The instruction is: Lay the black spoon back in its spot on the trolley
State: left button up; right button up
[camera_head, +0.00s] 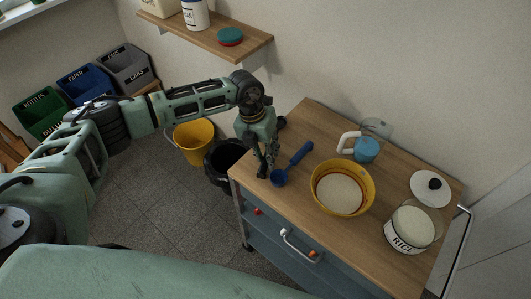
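The trolley (395,176) has a wooden top and stands against the wall at the right. A small dark rounded thing (281,122) shows at its back left edge, just behind my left gripper; it may be part of the black spoon, but the rest is hidden. My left gripper (262,170) points down over the left end of the trolley top, close to its surface. Its fingers look close together and dark, and I cannot tell whether they hold anything. My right gripper is out of view.
On the trolley stand a yellow bowl (368,200), a blue cup (367,150) with a white handle beside it, a rice jar (413,228) and a white lid (431,188). A wall shelf (205,36) hangs above. A black bin (222,165) and a yellow bucket (194,141) stand left.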

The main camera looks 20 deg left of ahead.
pick_arm(q)
jog(key=shift+r, duration=0.3)
jog(key=shift+a+r, duration=0.1)
jog(key=shift+r, duration=0.25)
jog(key=b+v, duration=0.3)
jog(key=v, duration=0.8)
